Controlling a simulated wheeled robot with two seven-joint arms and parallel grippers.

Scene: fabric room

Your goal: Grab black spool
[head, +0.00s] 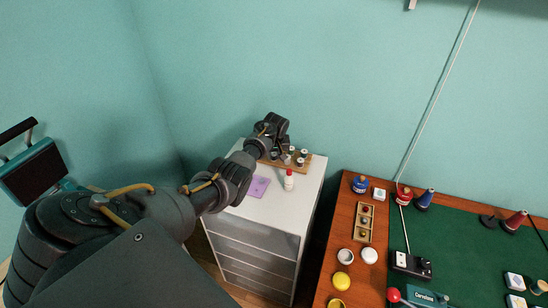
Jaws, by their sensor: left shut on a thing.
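My left arm reaches from the left over a white drawer cabinet (262,228). My left gripper (281,143) is at the wooden spool rack (318,161) on the cabinet's top, near the wall. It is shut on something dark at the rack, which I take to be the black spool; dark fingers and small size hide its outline. Several small spools with pale tops (293,158) stand in the rack just beside and in front of the gripper. My right gripper is not in view.
A white bottle with a red cap (289,182) and a purple card (258,187) lie before the rack. Right of a gap stands a wooden table with a green mat (462,241), thread cones, jars and a small tray (363,222). A teal wall is close behind.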

